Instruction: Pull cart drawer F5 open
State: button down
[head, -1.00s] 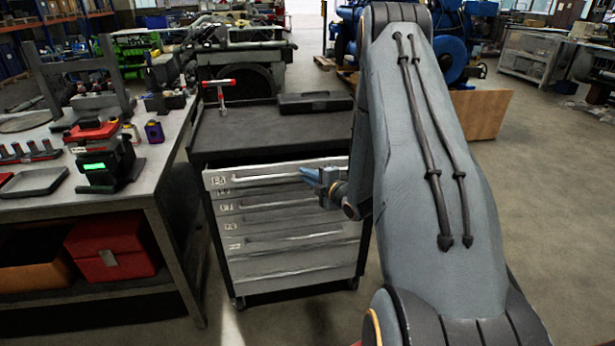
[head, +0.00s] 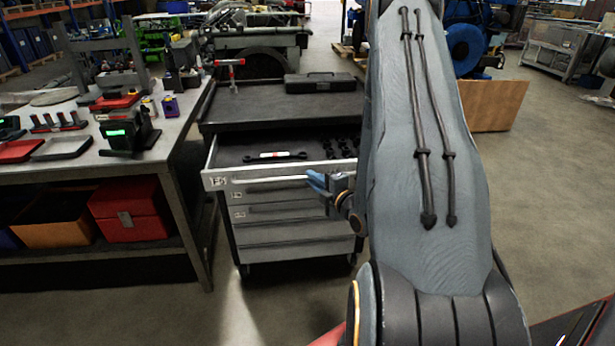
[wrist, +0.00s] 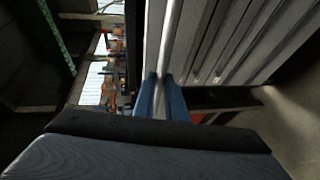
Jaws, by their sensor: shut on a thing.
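The cart (head: 280,110) stands in the middle of the head view, with a dark top. Its top drawer F5 (head: 219,182) is pulled out, and its inside shows a wrench-like tool (head: 275,156) and several dark pieces (head: 342,147). My gripper (head: 318,182) is at the right part of this drawer's handle (head: 270,180). In the wrist view, my blue fingers (wrist: 160,92) are shut on the long pale handle bar (wrist: 172,45). The drawers below are closed. My arm hides the drawer's right end.
A workbench (head: 75,168) with tools stands close on the left, with a red box (head: 130,210) on its lower shelf. A black case (head: 320,83) and a red-handled tool (head: 231,70) are on the cart top. Floor (head: 300,305) in front is clear.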

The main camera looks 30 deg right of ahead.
jog(key=shift+s, duration=0.1)
jog(key=c, duration=1.8)
grip_release()
jog(key=s+r+b, duration=0.1)
jog(key=s+b, duration=0.1)
jog(key=s, duration=0.5)
jog(key=shift+s+a+r, duration=0.15)
jog(key=shift+s+r, duration=0.05)
jog(key=shift+s, duration=0.1)
